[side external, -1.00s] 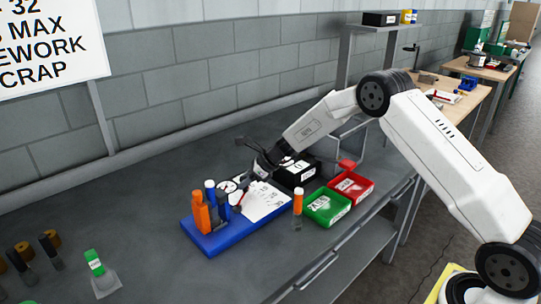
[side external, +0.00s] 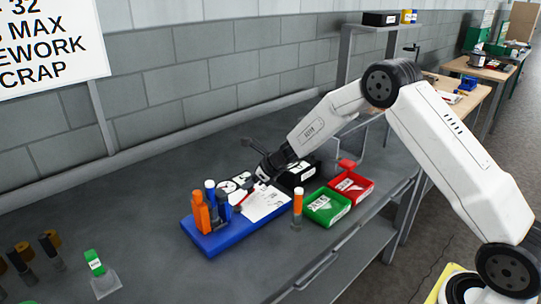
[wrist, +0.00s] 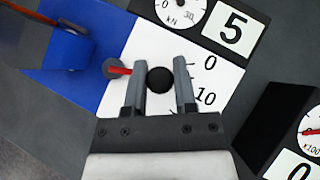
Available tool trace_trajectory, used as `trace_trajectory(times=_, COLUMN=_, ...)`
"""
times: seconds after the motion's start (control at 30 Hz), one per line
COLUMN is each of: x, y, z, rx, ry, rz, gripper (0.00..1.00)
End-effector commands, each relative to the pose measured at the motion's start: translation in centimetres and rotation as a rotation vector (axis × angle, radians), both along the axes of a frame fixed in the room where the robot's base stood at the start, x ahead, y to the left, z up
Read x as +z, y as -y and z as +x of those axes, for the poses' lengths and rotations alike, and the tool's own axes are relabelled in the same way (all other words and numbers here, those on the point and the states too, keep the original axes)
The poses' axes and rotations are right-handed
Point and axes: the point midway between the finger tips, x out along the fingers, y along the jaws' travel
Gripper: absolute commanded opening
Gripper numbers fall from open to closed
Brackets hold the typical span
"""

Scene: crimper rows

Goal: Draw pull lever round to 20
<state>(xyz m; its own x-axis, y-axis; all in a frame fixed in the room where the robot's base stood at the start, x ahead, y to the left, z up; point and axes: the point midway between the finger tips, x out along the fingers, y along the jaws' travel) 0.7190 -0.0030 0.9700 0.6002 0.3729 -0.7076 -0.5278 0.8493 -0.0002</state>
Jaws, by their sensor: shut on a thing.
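The pull lever's black ball knob (wrist: 160,80) sits between the two fingers of my gripper (wrist: 166,74) in the wrist view. My gripper is shut on it. The lever's red arm (wrist: 119,71) runs from a grey round pivot at the left and passes behind the left finger. The white dial plate (wrist: 130,45) bears the marks 0 and 10; the lever points roughly between them, and higher marks are hidden by my gripper. In the side view my gripper (side external: 263,177) is over the far edge of the white plate (side external: 266,203), on the blue base (side external: 211,244).
A kN gauge (wrist: 182,10) and a card reading 5 (wrist: 235,27) adjoin the plate. Orange and blue-handled items (side external: 201,212) stand on the base's left end. A green bin (side external: 326,208), a red bin (side external: 351,187) and an orange-capped item (side external: 297,205) are to the right.

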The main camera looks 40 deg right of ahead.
Motion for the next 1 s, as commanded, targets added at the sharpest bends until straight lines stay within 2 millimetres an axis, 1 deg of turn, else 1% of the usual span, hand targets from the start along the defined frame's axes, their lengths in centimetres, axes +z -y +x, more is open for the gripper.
trace_trajectory(times=0.4, x=0.1, y=0.2, z=-0.9, rx=-0.146, ry=0.001, rz=0.0, gripper=0.0)
trace_trajectory(times=1.0, x=0.2, y=0.3, z=-1.9, rx=-0.301, ry=0.002, rz=0.001, gripper=0.0)
